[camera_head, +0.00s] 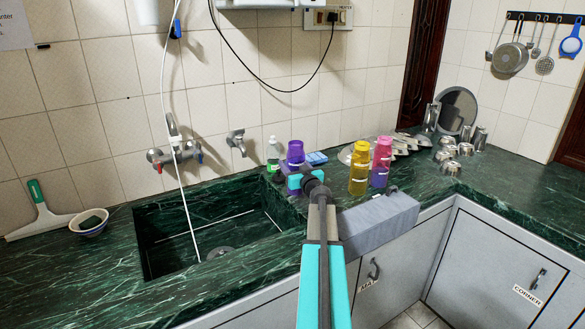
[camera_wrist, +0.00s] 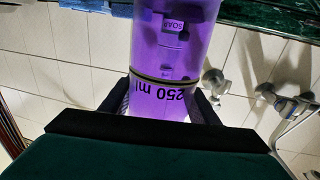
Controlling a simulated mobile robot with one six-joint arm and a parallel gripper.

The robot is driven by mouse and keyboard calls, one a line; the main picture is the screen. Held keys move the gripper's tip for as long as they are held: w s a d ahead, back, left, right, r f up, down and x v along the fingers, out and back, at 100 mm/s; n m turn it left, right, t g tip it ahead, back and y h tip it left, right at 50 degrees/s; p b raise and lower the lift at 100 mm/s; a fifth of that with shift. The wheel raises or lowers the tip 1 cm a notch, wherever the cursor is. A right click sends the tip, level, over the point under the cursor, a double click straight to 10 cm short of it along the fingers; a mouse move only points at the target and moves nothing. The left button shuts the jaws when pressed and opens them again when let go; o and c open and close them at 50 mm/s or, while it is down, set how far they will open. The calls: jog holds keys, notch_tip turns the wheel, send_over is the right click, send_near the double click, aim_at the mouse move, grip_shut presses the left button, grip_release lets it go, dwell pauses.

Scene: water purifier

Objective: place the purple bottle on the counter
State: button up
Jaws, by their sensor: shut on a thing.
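The purple bottle (camera_head: 295,151) is upright near the right edge of the sink in the head view, its lower part hidden behind my gripper (camera_head: 298,172). In the wrist view the translucent purple bottle (camera_wrist: 175,45) fills the middle and carries the print "250 ml". My gripper (camera_wrist: 161,105) is shut on it, with one dark finger on each side. The green marble counter (camera_head: 340,186) lies around and under this area. I cannot tell whether the bottle's base touches the counter.
A yellow bottle (camera_head: 359,168) and a pink and purple bottle (camera_head: 381,163) stand to the right. A soap bottle (camera_head: 273,154) and a blue item (camera_head: 316,158) are close by. The open sink (camera_head: 210,226) lies to the left, with wall taps (camera_head: 237,142) behind.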

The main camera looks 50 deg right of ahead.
jog(key=shift+f, duration=0.2)
jog(key=o, duration=1.1)
jog(key=shift+f, duration=0.1)
jog(key=shift+o, duration=0.2)
jog(key=v, duration=1.2)
dwell(0.5)
